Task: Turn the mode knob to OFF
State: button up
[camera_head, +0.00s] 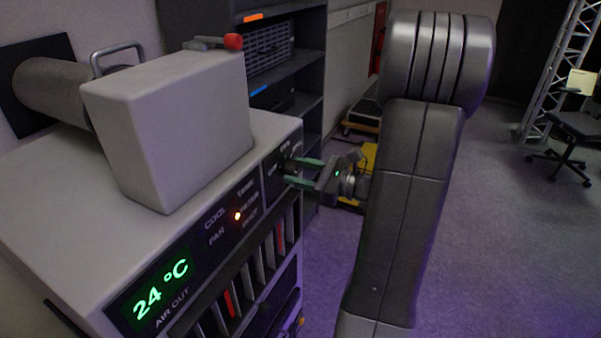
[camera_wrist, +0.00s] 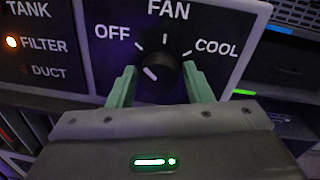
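The mode knob (camera_wrist: 162,72) is a dark round knob on the unit's black panel, with OFF at upper left, FAN above and COOL at upper right. In the head view my gripper (camera_head: 300,170) reaches the panel's right end from the right; the knob is hard to make out there.
The grey unit (camera_head: 60,190) shows 24 °C on a green display (camera_head: 160,287). An orange lamp (camera_wrist: 12,42) glows by FILTER, left of the knob. A grey box (camera_head: 170,125) and a red-tipped lever (camera_head: 233,41) are on top.

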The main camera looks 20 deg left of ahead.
jog(key=shift+o, duration=1.1)
jog(key=s+d+b, duration=0.1)
jog(key=d, duration=1.3)
jog(key=shift+b, duration=0.4)
jog(key=shift+a, duration=0.2)
jog(key=a, duration=0.4)
jog(key=a+p, duration=0.1)
jog(key=a, duration=0.4)
jog(key=w+a, duration=0.1)
jog(key=a, duration=0.3)
jog(key=shift+a+p, duration=0.35)
jog(key=shift+p, duration=0.05)
jog(key=shift+d, duration=0.15)
